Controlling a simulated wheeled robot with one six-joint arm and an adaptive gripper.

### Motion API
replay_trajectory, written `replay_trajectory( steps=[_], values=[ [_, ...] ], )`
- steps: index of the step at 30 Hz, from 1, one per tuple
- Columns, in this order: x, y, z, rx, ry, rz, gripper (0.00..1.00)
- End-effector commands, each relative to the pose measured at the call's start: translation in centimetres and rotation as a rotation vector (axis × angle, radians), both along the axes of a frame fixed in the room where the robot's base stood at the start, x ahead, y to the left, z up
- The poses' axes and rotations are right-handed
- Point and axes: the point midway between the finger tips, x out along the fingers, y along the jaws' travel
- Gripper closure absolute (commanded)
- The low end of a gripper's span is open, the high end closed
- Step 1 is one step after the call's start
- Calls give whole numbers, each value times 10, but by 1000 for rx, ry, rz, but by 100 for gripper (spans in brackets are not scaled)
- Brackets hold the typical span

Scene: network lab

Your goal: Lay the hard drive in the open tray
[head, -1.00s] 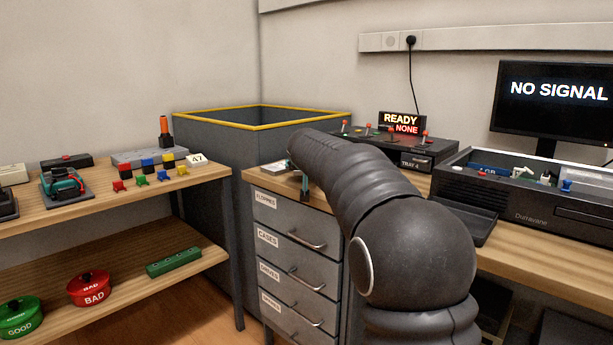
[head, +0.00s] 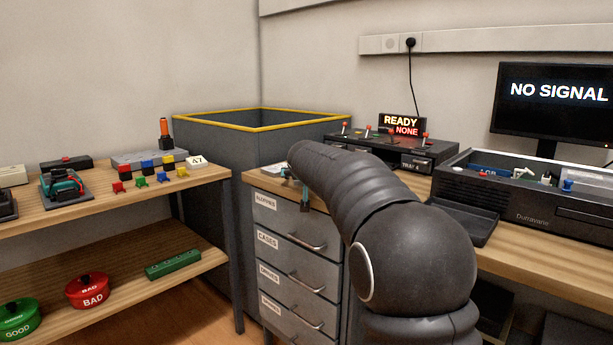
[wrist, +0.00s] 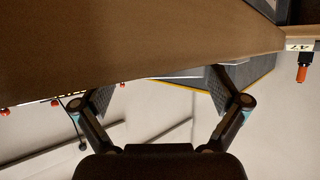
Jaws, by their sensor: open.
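I cannot pick out a hard drive in either view. A dark, shallow, empty tray (head: 462,222) lies on the bench in front of the open computer case; I cannot tell whether it is the open tray. My gripper (wrist: 162,86) is open in the wrist view, its two fingers spread wide with nothing seen between them. A large plain brown surface (wrist: 120,40) fills the top of that view. In the head view my arm reaches over the labelled drawer cabinet (head: 292,240) and mostly hides the gripper. A small pale item (head: 270,171) sits at the cabinet's top edge, partly hidden.
The open computer case (head: 530,200) stands at the right below a monitor (head: 555,95). A yellow-rimmed grey bin (head: 215,150) stands behind the cabinet. The shelf (head: 100,205) at the left holds several items.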

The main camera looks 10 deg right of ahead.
Motion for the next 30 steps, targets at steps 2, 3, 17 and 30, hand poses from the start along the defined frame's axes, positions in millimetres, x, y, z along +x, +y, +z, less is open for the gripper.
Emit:
replay_trajectory(
  steps=[2, 3, 17, 30],
  values=[
    [0, 0, 4, 0, 0, 0, 2],
    [-2, 1, 4, 0, -1, 0, 2],
    [-73, 15, 38, 0, -2, 1, 2],
    [-106, 21, 54, 0, 0, 1, 2]
  ],
)
